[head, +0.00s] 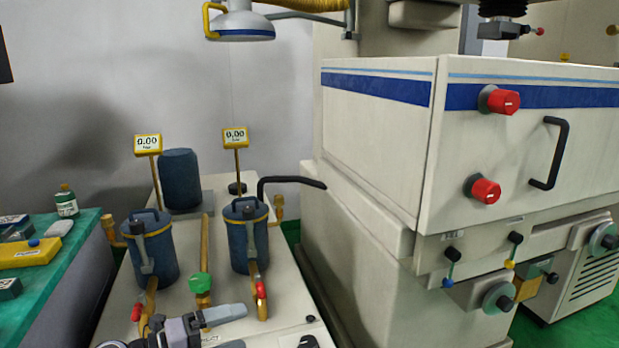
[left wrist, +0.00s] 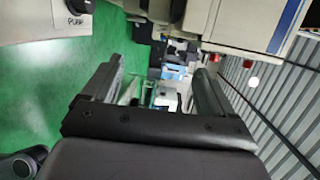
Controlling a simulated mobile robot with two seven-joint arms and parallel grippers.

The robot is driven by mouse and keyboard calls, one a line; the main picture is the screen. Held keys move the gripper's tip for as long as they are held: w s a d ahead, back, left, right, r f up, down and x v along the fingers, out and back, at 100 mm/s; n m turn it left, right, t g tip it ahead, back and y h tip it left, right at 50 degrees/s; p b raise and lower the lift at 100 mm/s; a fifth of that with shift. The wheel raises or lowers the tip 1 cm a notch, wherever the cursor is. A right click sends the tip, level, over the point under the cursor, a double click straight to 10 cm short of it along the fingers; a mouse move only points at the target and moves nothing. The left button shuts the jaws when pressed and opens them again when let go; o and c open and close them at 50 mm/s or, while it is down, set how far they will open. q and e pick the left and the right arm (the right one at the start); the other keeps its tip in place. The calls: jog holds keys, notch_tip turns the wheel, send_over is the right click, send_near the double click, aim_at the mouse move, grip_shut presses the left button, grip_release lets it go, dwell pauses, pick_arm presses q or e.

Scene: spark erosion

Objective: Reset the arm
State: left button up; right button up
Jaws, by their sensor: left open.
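My left gripper (head: 243,328) is at the bottom of the head view, low in front of the filter bench. Its two fingers point right and stand apart, with nothing between them. In the left wrist view the gripper (left wrist: 155,82) also shows open and empty, its dark fingers framing a far-off part of the room. My right gripper is in neither view.
The bench (head: 285,290) carries two blue canisters (head: 150,245) (head: 248,235), a green-handled valve (head: 200,284) and red-handled valves close to my gripper. A large white machine (head: 378,130) stands right. A green-topped table (head: 75,255) is left. Green floor (left wrist: 35,85) shows clear.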

pick_arm(q)
jog(key=s+a+f+n+t+y, duration=0.1)
jog(key=s+a+f+n+y, duration=0.2)
jog(key=s+f+n+y, duration=0.3)
jog(key=s+a+f+n+t+y+p, duration=0.1)
jog(key=s+a+f+n+y, duration=0.2)
jog(key=s+f+n, duration=0.9)
jog(key=s+n+y, duration=0.3)
jog(key=s+n, duration=0.3)
jog(key=n, duration=0.4)
jog(key=shift+f, duration=0.4)
